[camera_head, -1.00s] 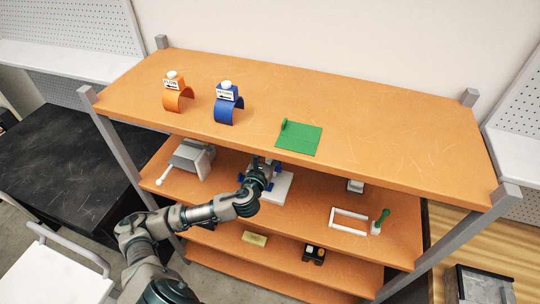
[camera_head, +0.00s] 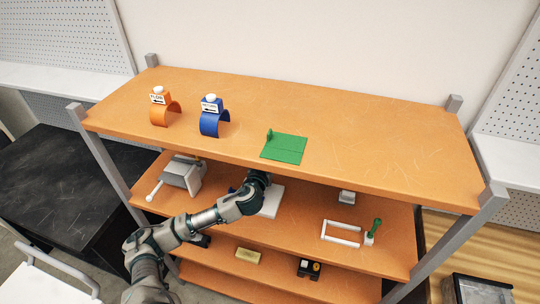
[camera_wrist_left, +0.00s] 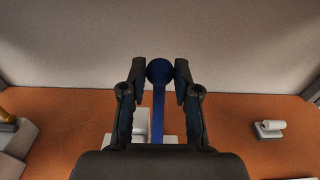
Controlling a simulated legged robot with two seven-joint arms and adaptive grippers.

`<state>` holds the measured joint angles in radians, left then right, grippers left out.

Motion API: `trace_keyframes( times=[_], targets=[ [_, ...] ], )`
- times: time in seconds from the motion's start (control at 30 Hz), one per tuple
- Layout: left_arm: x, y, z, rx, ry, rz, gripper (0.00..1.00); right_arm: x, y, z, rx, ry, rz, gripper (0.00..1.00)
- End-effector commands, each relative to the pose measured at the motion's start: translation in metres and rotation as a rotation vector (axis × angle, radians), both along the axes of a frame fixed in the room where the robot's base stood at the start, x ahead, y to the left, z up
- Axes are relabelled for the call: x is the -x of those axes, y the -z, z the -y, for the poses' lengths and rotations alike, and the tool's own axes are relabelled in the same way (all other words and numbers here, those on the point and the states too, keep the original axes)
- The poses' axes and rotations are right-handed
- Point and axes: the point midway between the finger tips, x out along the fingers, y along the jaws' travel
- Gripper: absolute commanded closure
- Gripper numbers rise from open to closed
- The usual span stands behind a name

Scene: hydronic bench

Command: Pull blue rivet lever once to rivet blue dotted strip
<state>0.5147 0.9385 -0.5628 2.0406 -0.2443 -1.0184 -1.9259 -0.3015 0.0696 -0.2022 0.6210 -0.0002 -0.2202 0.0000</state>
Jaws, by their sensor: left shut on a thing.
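In the left wrist view, the blue lever (camera_wrist_left: 159,105) stands up with a round blue knob (camera_wrist_left: 159,70) at its top. My left gripper (camera_wrist_left: 160,78) has its two fingers on either side of the knob, shut on it. In the head view, my left gripper (camera_head: 258,179) is at the second shelf, under the top board's front edge, hiding most of the riveter. The riveter's white base (camera_head: 271,203) shows beside it, with a small bit of blue to the left. I cannot make out a blue dotted strip. My right gripper is not in view.
On the second shelf are a grey device (camera_head: 183,175) at left and a white frame with green handle (camera_head: 345,232) at right.

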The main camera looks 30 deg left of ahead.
Motion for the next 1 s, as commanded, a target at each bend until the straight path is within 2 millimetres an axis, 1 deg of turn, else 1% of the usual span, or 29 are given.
trace_keyframes(
  times=[0.07,0.23,0.43,0.57,0.87,1.0],
  targets=[
    [0.002,0.003,0.000,0.002,0.002,-0.006,0.92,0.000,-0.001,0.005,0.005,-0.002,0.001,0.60],
    [0.022,0.001,0.007,0.002,0.009,-0.010,0.91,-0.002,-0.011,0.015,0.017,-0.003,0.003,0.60],
    [0.045,0.000,0.012,0.003,0.007,-0.008,0.91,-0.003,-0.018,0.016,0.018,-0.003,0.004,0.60],
    [0.051,-0.001,0.013,0.003,0.003,-0.006,0.91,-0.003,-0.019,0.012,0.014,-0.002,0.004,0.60],
    [0.054,-0.002,0.014,0.003,0.007,0.000,0.91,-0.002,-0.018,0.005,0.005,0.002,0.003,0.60],
    [0.068,0.002,0.017,0.002,0.008,-0.001,0.91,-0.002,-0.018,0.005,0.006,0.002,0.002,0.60]
  ],
)
